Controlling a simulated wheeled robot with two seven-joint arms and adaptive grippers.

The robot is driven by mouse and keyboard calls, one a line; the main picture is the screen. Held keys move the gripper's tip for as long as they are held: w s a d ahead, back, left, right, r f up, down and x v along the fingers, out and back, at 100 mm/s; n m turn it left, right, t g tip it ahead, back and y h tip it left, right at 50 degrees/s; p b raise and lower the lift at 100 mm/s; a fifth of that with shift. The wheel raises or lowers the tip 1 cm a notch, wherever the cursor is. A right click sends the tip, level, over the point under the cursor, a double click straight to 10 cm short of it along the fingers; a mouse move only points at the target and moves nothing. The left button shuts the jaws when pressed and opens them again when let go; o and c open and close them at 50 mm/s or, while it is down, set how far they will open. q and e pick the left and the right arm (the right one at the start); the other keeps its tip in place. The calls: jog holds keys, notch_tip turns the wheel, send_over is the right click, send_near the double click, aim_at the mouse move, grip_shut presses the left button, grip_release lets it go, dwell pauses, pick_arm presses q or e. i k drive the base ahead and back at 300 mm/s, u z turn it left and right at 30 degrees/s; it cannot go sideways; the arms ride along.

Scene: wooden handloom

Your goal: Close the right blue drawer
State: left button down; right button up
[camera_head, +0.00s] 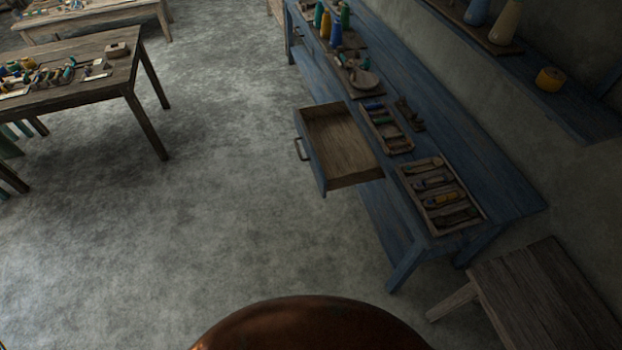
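The blue drawer (312,165) is pulled out from the front of the long blue table (455,135). Its wooden inside is visible and looks empty. A dark metal handle (301,149) is on its blue front, facing left over the floor. Neither of my grippers is in the head view, so nothing is seen touching the drawer or its handle.
Wooden trays (407,186) with small tools and spools sit on the blue table. A wooden stool (545,295) stands at lower right. A dark wooden table (128,72) with spools is at left. The grey floor (215,190) left of the drawer is clear.

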aim_at(340, 156)
jog(key=u, duration=0.7)
jog(key=i, duration=0.65)
jog(key=z, duration=0.9)
jog(key=i, duration=0.45)
jog(key=z, duration=0.4)
